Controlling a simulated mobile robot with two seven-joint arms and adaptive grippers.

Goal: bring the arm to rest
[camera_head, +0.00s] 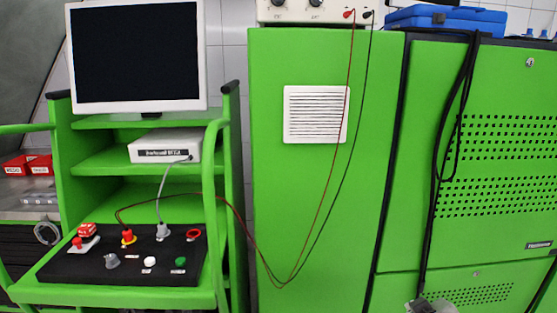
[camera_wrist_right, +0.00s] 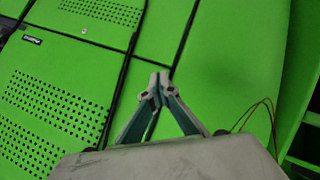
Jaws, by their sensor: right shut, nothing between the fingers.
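My right gripper (camera_wrist_right: 157,88) shows in the right wrist view, with its two grey and teal fingers meeting at the tips. It is shut and holds nothing. Behind it are the green cabinet fronts and a dark seam between them. In the head view a grey piece (camera_head: 433,305) shows at the bottom edge, in front of the right cabinet. It is cut off by the frame and may be part of my right arm or gripper. My left gripper is in neither view.
Green cabinets (camera_head: 300,200) fill the middle and right. Red and black leads (camera_head: 335,150) hang in loops before them. A black cable (camera_head: 433,200) hangs farther right. At left stand a monitor (camera_head: 137,55) and a black control panel (camera_head: 130,262) with buttons and plugs.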

